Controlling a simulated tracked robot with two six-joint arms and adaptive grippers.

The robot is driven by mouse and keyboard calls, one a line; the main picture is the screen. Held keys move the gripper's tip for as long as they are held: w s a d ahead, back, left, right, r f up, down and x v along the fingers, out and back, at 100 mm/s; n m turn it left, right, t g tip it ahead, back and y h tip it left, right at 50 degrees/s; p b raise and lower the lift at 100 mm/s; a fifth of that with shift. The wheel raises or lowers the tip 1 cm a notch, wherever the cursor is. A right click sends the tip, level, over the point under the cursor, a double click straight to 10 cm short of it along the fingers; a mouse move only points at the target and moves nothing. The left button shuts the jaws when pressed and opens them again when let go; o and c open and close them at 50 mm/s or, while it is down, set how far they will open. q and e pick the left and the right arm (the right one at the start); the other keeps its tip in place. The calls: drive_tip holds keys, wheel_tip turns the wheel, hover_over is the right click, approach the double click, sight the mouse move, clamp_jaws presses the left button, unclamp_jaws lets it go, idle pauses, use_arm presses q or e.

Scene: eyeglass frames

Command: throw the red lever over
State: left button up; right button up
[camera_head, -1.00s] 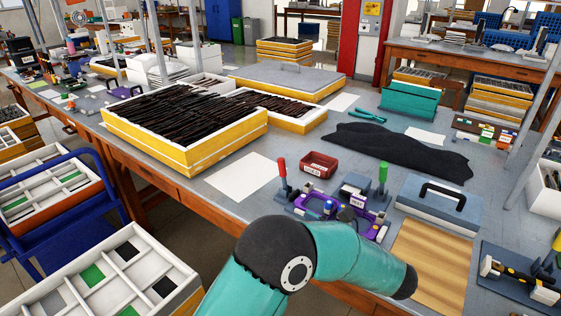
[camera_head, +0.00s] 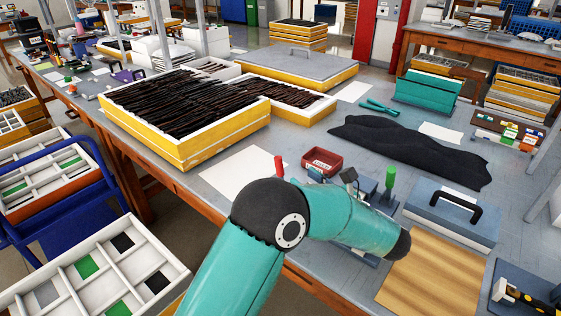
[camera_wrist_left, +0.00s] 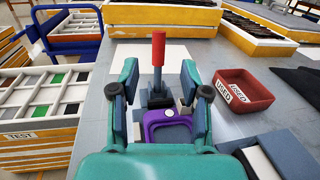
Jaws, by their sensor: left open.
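The red lever (camera_head: 279,166) stands upright near the front edge of the bench; in the head view my left arm hides its lower part. The wrist view shows its red handle (camera_wrist_left: 158,50) on a dark stem, above a blue-grey base. My left gripper (camera_wrist_left: 160,80) is open, with one finger on each side of the lever and visible gaps to both. A purple eyeglass frame (camera_wrist_left: 168,124) lies in the fixture at the lever's foot. In the head view my arm covers the gripper and most of the fixture. My right gripper is not in view.
A red bin (camera_head: 322,161) stands close to the lever's right. A green-handled tool (camera_head: 389,180) stands further right, with a blue case (camera_head: 452,215) beyond. A white sheet (camera_head: 238,172) lies left of the lever. A yellow-sided tray (camera_head: 190,148) of dark frames stands behind it.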

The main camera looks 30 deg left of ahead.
sight(281, 162)
use_arm(q)
drive_tip(key=x, duration=1)
drive_tip(key=shift+a, duration=0.3)
